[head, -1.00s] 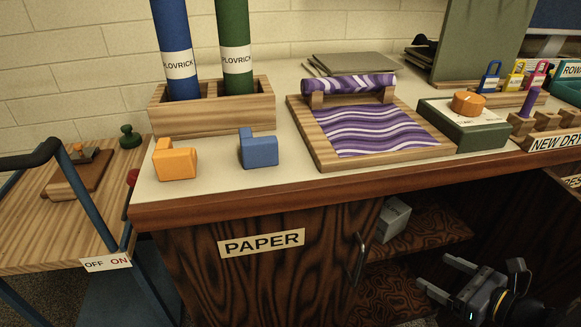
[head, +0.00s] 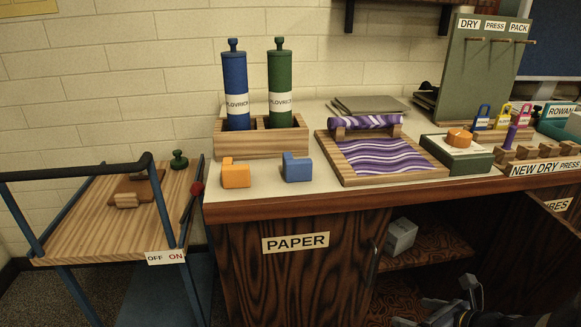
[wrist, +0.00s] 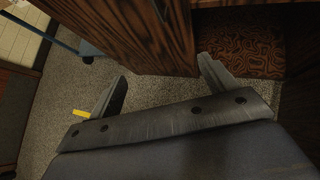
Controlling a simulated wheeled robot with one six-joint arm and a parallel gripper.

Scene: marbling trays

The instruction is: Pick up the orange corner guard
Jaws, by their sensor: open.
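The orange corner guard (head: 236,174) is an L-shaped block on the countertop near its front left corner. A blue corner guard (head: 297,168) of like shape sits just to its right, apart from it. My gripper (head: 436,312) shows at the bottom right of the head view, low in front of the cabinet and well away from the orange guard. In the wrist view my gripper (wrist: 162,80) has its two fingers spread wide with nothing between them. The orange guard does not show in the wrist view.
A wooden holder (head: 262,143) with blue and green cylinders stands behind the guards. A wooden tray (head: 385,178) with purple marbled paper lies to the right. A cart (head: 110,225) stands left of the cabinet. An open cabinet door (head: 555,215) is at the right.

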